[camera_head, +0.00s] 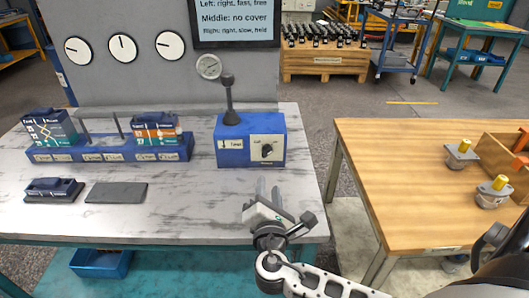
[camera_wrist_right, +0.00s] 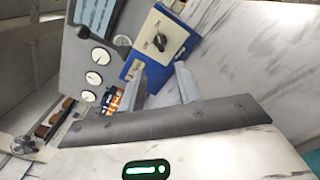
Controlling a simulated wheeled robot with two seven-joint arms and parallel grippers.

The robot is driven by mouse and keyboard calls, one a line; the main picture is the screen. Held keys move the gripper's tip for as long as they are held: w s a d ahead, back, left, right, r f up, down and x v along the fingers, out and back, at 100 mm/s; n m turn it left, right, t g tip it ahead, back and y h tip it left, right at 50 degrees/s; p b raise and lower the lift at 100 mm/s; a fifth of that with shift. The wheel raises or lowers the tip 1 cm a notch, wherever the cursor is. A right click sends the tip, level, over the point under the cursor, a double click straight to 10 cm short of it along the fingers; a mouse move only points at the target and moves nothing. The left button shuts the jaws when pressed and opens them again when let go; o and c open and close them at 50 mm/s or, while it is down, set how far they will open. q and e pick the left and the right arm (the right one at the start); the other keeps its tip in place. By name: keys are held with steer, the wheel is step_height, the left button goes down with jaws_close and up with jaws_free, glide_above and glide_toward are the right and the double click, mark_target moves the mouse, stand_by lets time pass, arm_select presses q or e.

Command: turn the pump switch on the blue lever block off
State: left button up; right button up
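The blue lever block (camera_head: 235,159) stands at the right of the grey marbled table. A tall black lever (camera_head: 229,100) rises from its top. The pump switch (camera_head: 267,150) is a black rotary knob on a pale plate on the block's front. The knob (camera_wrist_right: 160,42) also shows in the right wrist view, beyond the fingertips and turned at an angle. My right gripper (camera_head: 269,191) is in front of and below the switch, apart from the block. In the right wrist view its two fingers (camera_wrist_right: 162,82) are spread with nothing between them. My left gripper is not in view.
A blue rack with two valve blocks (camera_head: 110,151) stands left of the lever block. A dark block (camera_head: 53,190) and a grey plate (camera_head: 117,192) lie in front. Gauges and a sign (camera_head: 235,22) are behind. A wooden table (camera_head: 400,175) stands right, across a gap.

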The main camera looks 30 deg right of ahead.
mark_target(267, 155)
steer(key=x, duration=1.3)
steer(key=shift+a+p, duration=0.1)
steer(key=shift+p, duration=0.2)
steer(key=c, duration=0.7)
